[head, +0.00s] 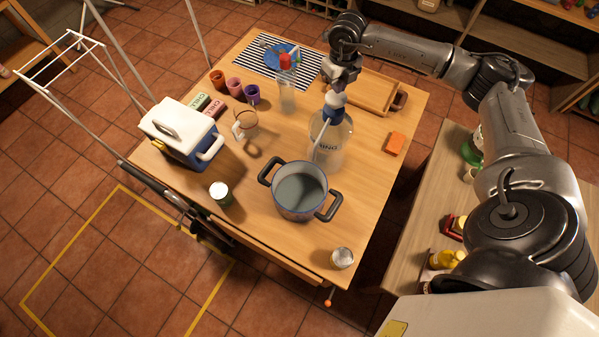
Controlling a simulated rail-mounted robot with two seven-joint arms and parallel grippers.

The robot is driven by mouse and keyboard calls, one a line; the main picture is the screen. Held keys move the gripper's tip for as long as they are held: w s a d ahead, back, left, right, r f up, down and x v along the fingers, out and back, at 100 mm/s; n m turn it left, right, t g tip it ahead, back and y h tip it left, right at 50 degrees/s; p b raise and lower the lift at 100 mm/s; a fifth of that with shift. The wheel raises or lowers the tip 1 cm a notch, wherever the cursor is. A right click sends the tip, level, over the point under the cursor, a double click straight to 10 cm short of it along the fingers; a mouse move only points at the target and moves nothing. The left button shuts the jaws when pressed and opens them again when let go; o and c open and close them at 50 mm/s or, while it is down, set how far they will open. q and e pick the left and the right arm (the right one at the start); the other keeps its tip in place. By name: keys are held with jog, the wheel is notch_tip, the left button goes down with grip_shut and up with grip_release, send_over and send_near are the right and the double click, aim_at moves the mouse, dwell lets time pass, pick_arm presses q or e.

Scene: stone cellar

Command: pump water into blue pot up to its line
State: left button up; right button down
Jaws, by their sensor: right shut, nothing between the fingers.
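The blue pot (290,212) stands upright on the wooden table, with two dark handles and greyish water inside. Its line cannot be made out. A large clear bottle (333,150) with a blue and white pump top (335,103) stands just behind the pot. A thin spout tube runs down from the pump towards the pot; where its tip ends is hard to tell. My right gripper (338,88) is shut and empty, right over the pump top. Whether it touches the pump cannot be told. My left gripper is not in view.
A blue and white cooler (180,135) stands at the table's left. A glass jug (246,124), coloured cups (234,86), a red-capped bottle (287,90) and a wooden tray (366,92) stand behind. An orange block (395,143) lies right. Jars stand at the front (342,258) and left (220,193).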

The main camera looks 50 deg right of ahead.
aim_at(337, 96)
jog(key=shift+f+b, duration=0.35)
jog(key=shift+f, duration=0.15)
jog(key=shift+f+b, duration=0.75)
jog(key=shift+f, duration=0.35)
jog(key=shift+f+b, duration=0.65)
jog(key=shift+f, duration=0.25)
jog(key=shift+r, duration=0.15)
jog(key=shift+r+p, duration=1.1)
jog(key=shift+r, duration=0.4)
jog(key=shift+r+p, duration=0.5)
jog(key=shift+r, duration=0.4)
